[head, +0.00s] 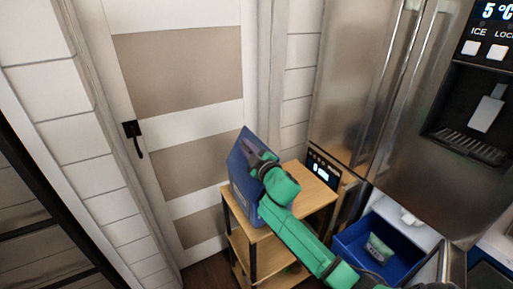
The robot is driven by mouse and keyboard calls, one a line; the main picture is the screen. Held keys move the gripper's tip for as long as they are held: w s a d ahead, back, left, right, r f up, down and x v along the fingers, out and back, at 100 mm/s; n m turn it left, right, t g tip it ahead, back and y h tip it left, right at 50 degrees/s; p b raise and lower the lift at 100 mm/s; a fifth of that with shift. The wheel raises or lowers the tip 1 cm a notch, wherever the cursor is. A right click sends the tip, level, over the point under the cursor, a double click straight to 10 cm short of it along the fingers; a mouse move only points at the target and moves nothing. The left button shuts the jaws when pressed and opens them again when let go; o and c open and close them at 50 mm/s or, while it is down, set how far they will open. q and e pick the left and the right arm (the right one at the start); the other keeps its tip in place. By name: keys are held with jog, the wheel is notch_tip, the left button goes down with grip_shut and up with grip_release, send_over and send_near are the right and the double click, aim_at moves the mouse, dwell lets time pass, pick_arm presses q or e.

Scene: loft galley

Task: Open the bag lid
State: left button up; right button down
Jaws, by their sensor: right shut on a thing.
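The blue bag (240,187) stands on the top of a small wooden shelf stand, in the middle of the head view. Its lid (236,158) shows as a darker blue panel slanting up to a point at the top. My right gripper (248,149), on a green arm from the lower right, is shut on the bag lid near its upper edge. The gripper and arm hide the bag's right side and its opening. My left gripper is not in view.
The wooden stand (308,190) has free top surface right of the bag. A white and beige door (185,115) is behind it. A steel fridge (360,90) stands at right. An open blue drawer or bin (350,243) holding a green packet (378,248) lies below it.

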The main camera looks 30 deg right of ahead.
jog(key=a+n, duration=0.5)
jog(key=a, duration=0.1)
jog(key=shift+a+f+b, duration=0.2)
jog(key=shift+a+b, duration=0.2)
jog(key=c, duration=0.8)
grip_release()
jog(key=shift+c, duration=0.2)
jog(key=shift+d, duration=0.1)
